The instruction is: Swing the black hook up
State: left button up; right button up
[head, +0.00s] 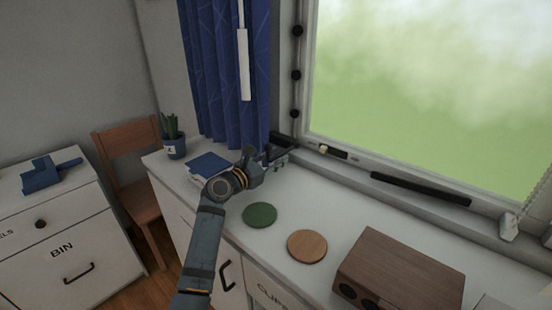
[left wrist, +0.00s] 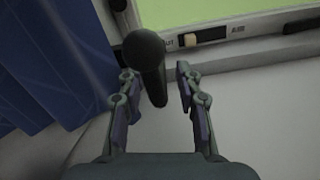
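My left gripper (head: 276,155) is at the back of the white counter, by the lower left corner of the window. In the left wrist view its two fingers (left wrist: 160,92) are apart. A black piece with a rounded end (left wrist: 148,58), which looks like the black hook, reaches down between them. Whether either finger touches it I cannot tell. In the head view a dark part (head: 284,140) shows just behind the gripper, mostly hidden. My right gripper is not in view.
A blue curtain (head: 222,70) hangs left of the gripper. A blue book (head: 210,164), a plant pot (head: 174,148), a green disc (head: 259,215), a wooden disc (head: 307,246) and a brown box (head: 400,275) stand on the counter. A black bar (head: 420,189) lies along the sill.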

pick_arm(q)
jog(key=shift+w+d, duration=0.2)
jog(key=shift+w, duration=0.05)
jog(key=shift+c, duration=0.3)
grip_shut()
